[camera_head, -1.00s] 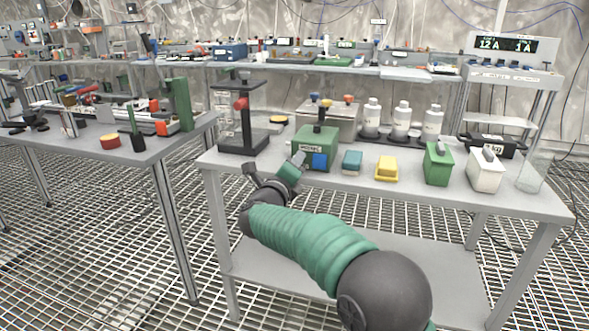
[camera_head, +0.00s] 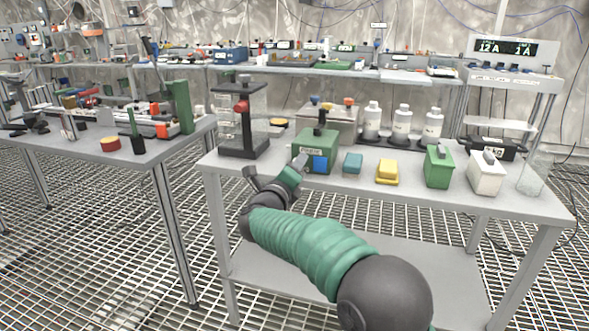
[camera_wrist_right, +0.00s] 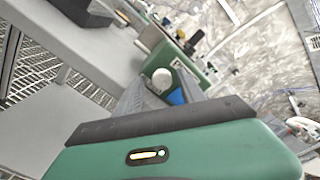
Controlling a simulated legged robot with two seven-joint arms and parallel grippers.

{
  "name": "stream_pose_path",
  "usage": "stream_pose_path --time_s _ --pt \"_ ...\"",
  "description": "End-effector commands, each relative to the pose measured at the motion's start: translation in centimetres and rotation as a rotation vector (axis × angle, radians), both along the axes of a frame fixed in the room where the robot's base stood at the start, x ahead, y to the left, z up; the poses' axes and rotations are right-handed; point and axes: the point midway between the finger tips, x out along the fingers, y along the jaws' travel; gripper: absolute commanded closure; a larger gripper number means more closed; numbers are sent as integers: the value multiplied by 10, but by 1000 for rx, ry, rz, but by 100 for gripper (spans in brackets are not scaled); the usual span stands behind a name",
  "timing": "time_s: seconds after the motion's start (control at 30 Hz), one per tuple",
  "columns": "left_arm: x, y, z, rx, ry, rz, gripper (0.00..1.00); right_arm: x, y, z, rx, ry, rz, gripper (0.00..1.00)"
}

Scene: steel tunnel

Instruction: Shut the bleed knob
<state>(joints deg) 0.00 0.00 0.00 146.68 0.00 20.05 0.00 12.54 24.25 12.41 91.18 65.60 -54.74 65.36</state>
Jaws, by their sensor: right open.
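The green box (camera_head: 318,152) with a label and blue panel stands near the table's front edge. A dark knob (camera_head: 318,130) sits on its top. In the right wrist view a round white part (camera_wrist_right: 160,80) shows beside the green box (camera_wrist_right: 190,66), seen between my fingers. I cannot tell for certain which part is the bleed knob. My right gripper (camera_head: 275,168) is open, with nothing seen held, at the table's front edge just left of the green box. Its fingers also show in the right wrist view (camera_wrist_right: 160,92). My left gripper is not in view.
A dark stand with a red knob (camera_head: 241,105) is behind and left of my gripper. A teal block (camera_head: 352,163), a yellow block (camera_head: 387,172), a green container (camera_head: 438,167) and a white container (camera_head: 486,173) line the table to the right. White bottles (camera_head: 403,122) stand behind.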

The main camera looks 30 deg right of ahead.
Motion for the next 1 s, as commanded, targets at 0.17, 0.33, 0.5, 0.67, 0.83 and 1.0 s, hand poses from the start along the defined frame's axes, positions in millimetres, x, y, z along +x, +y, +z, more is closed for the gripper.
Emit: stream_pose_path --time_s 0.17,0.33,0.5,0.67,0.83,1.0 --pt "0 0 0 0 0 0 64 0 0 1 -1 -1 0 51" --pt "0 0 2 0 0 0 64 -2 3 2 -1 -1 1 51" --pt "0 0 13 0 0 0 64 -23 27 5 -3 0 3 51" --pt "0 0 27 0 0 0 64 -53 64 6 -3 0 5 51" --pt "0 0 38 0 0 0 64 -84 101 4 -1 2 5 51" --pt "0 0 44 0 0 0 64 -103 123 2 -2 1 2 51"
